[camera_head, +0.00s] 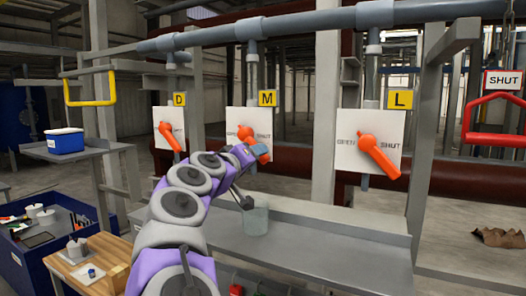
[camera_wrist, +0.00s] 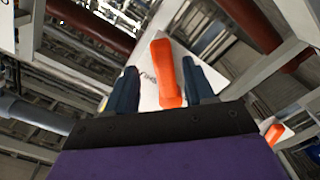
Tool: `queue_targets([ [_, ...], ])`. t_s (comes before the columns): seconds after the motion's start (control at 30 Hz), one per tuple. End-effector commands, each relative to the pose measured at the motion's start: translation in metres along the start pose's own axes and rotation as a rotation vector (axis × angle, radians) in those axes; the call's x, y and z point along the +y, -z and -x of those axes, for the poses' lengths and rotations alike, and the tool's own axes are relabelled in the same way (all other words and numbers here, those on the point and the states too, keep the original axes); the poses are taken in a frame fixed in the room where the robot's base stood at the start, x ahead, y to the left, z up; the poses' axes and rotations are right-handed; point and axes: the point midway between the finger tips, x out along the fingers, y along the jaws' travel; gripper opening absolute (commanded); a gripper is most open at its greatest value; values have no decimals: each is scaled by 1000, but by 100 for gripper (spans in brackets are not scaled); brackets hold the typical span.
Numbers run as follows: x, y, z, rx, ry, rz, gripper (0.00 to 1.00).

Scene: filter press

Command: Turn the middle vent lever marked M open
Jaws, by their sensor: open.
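The middle vent lever (camera_head: 259,150) is orange on a white plate (camera_head: 236,122) below the yellow M sign (camera_head: 268,98). The plate reads OPEN at left and SHUT at right. The lever slants down and right, towards the SHUT side, its lower end partly hidden by my gripper (camera_head: 258,150). In the wrist view the orange lever (camera_wrist: 165,72) stands between the two dark fingers of my gripper (camera_wrist: 158,90), which is open around it. A gap shows beside each finger; I cannot tell whether either touches it.
Similar orange levers are at D (camera_head: 170,136) on the left and L (camera_head: 378,155) on the right, both slanting down-right. A grey shelf (camera_head: 310,240) runs below, with a clear beaker (camera_head: 256,217) near my arm. A red handle (camera_head: 494,120) hangs at far right.

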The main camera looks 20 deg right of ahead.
Motion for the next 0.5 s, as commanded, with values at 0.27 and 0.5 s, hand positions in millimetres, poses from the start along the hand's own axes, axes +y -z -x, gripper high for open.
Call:
queue_targets([
  [0.27,-2,5,-40,5,0,2,53],
  [0.5,0,0,-62,0,1,-1,53],
])
